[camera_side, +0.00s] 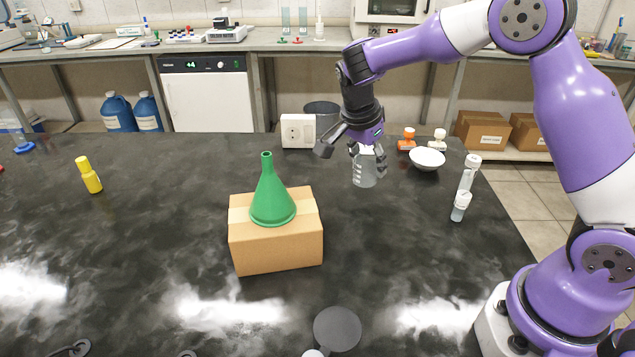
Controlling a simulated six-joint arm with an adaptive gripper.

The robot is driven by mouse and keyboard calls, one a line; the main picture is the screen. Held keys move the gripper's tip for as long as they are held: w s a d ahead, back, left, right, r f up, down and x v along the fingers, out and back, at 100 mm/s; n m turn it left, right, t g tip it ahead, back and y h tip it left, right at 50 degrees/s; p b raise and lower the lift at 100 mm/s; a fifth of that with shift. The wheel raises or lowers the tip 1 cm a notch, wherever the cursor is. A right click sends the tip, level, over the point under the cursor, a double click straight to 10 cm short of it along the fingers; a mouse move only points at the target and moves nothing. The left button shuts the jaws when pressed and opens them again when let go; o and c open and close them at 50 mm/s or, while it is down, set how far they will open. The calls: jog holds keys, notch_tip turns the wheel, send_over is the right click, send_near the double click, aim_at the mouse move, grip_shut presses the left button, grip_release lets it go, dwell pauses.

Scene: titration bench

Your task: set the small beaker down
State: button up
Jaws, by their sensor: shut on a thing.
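The small beaker (364,171) is a clear glass with white marks on its side. My gripper (368,149) is shut on it near its rim, from above. The beaker hangs upright near the back right part of the dark bench (390,270). I cannot tell for sure whether its base touches the bench or is a little above it. The fingers partly hide its upper edge.
A cardboard box (277,245) with a green funnel (270,198) on it stands left of the beaker. A white socket box (298,131) is behind. The bench in front of the beaker is clear.

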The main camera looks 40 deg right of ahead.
aim_at(366, 177)
jog(key=shift+w+d+f, duration=0.1)
jog(key=shift+d+f, duration=0.1)
jog(key=shift+f, duration=1.95)
jog(key=shift+f, duration=0.15)
jog(key=o, duration=1.1)
jog(key=shift+o, duration=0.2)
